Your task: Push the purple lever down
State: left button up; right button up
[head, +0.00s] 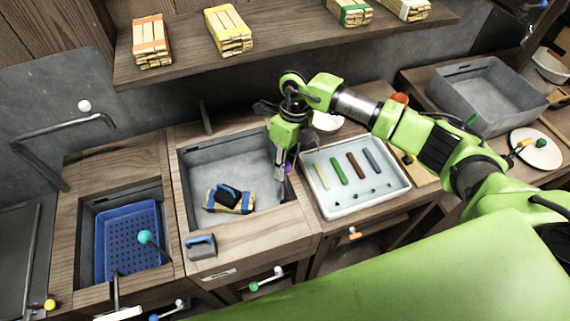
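A small purple knob (288,168) shows right beside the fingers of my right gripper (281,176), at the right rim of the middle basin. The rest of its lever is hidden behind the gripper. My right gripper points downward, with its fingers close together. I cannot tell whether it is fully shut or whether it touches the knob. My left gripper is not in view.
The middle grey basin (257,195) holds a wood bundle with dark blue things. A white tray (336,206) with coloured sticks lies to the right. A blue perforated bin (129,239) is at left. A shelf (290,38) with wood bundles runs above.

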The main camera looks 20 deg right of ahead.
grip_shut()
notch_tip(320, 180, down, 4)
jog(key=b, duration=0.4)
jog(key=shift+s+f, duration=0.15)
jog(key=shift+f, duration=0.05)
jog(key=o, duration=0.7)
grip_release()
jog(key=shift+c, duration=0.2)
send_near(285, 176)
jog(key=shift+w+d+r, duration=0.25)
jog(key=shift+w+r, duration=0.25)
jog(key=shift+r, duration=0.3)
